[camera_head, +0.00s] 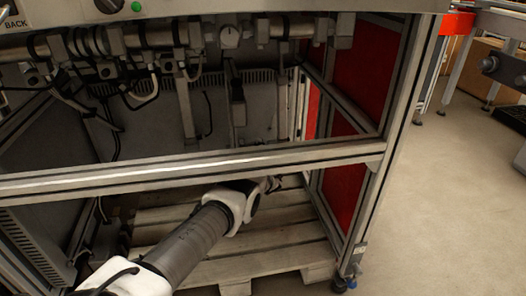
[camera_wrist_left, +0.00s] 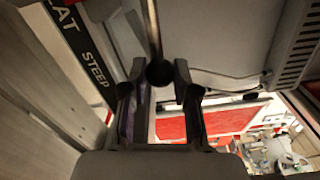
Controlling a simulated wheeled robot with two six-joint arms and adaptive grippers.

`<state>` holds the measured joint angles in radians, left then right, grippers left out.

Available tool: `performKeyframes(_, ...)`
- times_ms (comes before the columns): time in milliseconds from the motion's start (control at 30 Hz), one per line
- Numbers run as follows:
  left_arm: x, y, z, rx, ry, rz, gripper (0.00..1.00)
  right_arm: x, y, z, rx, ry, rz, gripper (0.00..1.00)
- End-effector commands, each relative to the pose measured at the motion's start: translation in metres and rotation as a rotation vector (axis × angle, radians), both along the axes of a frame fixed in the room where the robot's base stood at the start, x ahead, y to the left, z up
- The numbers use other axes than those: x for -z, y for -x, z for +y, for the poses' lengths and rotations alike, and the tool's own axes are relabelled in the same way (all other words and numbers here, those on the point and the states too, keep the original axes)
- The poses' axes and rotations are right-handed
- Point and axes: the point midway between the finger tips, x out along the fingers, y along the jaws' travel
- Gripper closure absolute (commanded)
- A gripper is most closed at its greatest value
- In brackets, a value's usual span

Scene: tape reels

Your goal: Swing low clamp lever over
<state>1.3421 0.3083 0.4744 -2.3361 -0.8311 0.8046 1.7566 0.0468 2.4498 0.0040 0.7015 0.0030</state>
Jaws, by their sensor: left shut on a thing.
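The clamp lever shows in the left wrist view as a thin rod (camera_wrist_left: 153,28) ending in a dark round knob (camera_wrist_left: 159,74). My left gripper (camera_wrist_left: 160,84) has its two dark fingers on either side of this knob and is shut on it. In the head view my left arm reaches in from the lower left, under the frame's cross bar. There the left gripper (camera_head: 271,184) is small and partly hidden, and I cannot make out the lever. My right gripper is not in view.
The metal cross bar (camera_head: 190,169) runs just above my left arm. A wooden pallet (camera_head: 275,260) lies below it. Red panels (camera_head: 343,190) and a corner post (camera_head: 398,110) close the right side. Rollers and cables hang above. Open floor (camera_head: 450,220) lies to the right.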

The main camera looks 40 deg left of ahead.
Motion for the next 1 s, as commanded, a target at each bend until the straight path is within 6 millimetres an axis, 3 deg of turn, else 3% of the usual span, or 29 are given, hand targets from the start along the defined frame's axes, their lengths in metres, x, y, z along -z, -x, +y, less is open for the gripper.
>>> performKeyframes(667,-0.0073,0.0001,0.0047,-0.002,0.05,-0.06,1.0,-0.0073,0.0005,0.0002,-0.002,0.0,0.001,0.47)
performKeyframes(700,-0.0073,0.0001,0.0047,-0.002,0.05,-0.06,0.64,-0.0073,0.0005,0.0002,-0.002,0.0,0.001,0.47)
performKeyframes(767,-0.0073,0.0001,0.0046,-0.002,0.05,-0.06,0.45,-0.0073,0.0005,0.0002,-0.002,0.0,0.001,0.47)
performKeyframes(1000,-0.0068,0.0,0.0042,-0.001,0.05,-0.059,0.45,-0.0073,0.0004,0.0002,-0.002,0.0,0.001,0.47)
